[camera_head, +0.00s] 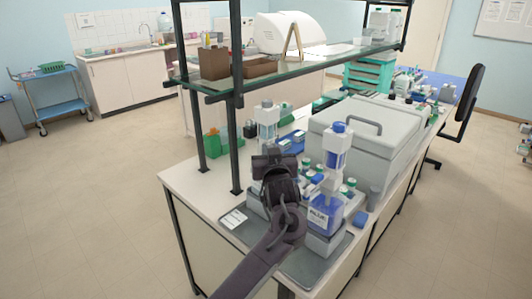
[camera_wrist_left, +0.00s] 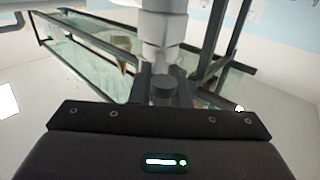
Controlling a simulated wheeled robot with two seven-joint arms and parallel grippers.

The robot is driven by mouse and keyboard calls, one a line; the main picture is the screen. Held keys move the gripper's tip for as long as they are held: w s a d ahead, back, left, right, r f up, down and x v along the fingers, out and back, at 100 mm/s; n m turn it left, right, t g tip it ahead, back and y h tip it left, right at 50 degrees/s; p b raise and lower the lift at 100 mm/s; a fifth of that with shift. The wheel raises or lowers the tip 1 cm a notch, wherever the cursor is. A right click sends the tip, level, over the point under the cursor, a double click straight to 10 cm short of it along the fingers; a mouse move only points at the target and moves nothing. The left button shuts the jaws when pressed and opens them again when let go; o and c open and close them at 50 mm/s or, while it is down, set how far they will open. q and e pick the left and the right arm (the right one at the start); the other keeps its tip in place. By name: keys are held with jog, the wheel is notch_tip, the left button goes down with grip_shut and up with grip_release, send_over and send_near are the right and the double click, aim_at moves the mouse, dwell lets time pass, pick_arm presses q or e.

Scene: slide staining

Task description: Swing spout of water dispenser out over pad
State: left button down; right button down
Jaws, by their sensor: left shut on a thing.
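My left gripper (camera_head: 272,163) is in front of a white dispenser (camera_head: 267,120) on the bench. In the left wrist view the gripper (camera_wrist_left: 162,88) is shut on a small grey part, seemingly the spout, below the white dispenser column (camera_wrist_left: 163,28). My arm hides the lower part of this dispenser in the head view. A second dispenser (camera_head: 334,150) with a blue cap and blue-filled bottle stands to its right. I cannot tell the pad for certain. My right gripper is not in view.
A grey tray (camera_head: 300,270) lies at the bench's near end, with a white card (camera_head: 233,219) on it. Several small capped bottles crowd between the dispensers. A large grey lidded box (camera_head: 365,135) stands behind right. A dark-framed glass shelf (camera_head: 290,68) overhangs the bench.

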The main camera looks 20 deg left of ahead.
pick_arm(q)
jog(key=shift+w+d+n+y, duration=0.1)
jog(key=shift+d+n+y, duration=0.1)
jog(key=shift+n+y, duration=0.15)
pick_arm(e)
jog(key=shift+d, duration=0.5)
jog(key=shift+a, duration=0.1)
pick_arm(q)
jog(key=c, duration=1.4)
grip_release()
jog(key=shift+o, duration=0.2)
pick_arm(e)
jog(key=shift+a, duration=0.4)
pick_arm(q)
jog(key=shift+r, duration=0.15)
